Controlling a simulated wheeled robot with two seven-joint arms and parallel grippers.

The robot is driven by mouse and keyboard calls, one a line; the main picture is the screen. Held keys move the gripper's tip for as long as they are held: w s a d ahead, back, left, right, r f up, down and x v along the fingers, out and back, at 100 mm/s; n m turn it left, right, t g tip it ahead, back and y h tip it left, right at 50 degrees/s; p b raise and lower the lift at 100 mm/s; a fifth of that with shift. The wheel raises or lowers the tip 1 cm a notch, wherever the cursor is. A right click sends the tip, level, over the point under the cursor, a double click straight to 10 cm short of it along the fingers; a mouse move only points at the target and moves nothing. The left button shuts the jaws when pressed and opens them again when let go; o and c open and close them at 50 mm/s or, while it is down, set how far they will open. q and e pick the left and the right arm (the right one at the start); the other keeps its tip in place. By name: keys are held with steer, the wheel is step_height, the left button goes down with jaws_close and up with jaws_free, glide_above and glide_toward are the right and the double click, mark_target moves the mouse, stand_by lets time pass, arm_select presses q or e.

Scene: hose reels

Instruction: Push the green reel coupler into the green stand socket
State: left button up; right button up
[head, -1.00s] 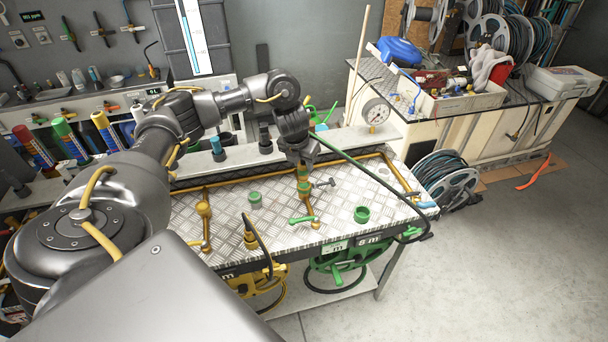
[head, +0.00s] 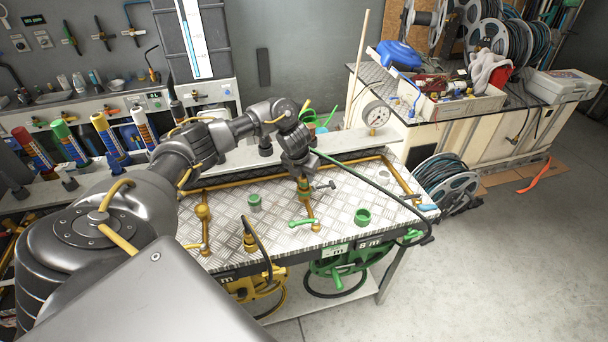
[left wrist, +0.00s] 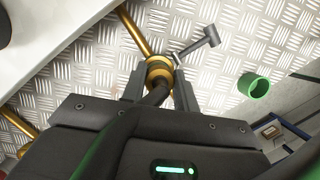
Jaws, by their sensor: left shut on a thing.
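My left gripper (head: 302,178) points down over the metal-plate bench and is shut on the green reel coupler, which its fingers mostly hide. In the left wrist view the fingers (left wrist: 158,82) sit either side of a black hose end above a brass ring. The green stand socket (head: 304,190), a brass upright with a green band, is directly below the fingers. The coupler appears lined up over it; how deep it sits I cannot tell. A dark hose (head: 365,182) runs from the gripper to the right. My right gripper is not in view.
A T-handle (head: 325,185) projects right of the socket, also in the wrist view (left wrist: 198,48). A green lever valve (head: 303,222) stands in front. A green cup (head: 362,216) is at right, a grey-green one (head: 254,201) at left. A yellow-stand coupler (head: 249,240) is front left.

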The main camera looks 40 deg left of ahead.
mark_target(303, 177)
arm_select(q)
steer(key=shift+f, duration=0.15)
steer(key=o, duration=1.1)
steer(key=v, duration=0.3)
steer(key=shift+r+b, duration=0.3)
steer(key=shift+b, duration=0.1)
steer(key=p+v, duration=0.2)
steer(key=v, duration=0.6)
steer(key=shift+s+r+p, duration=0.2)
steer(key=shift+r+p, duration=0.15)
steer(key=shift+p, duration=0.05)
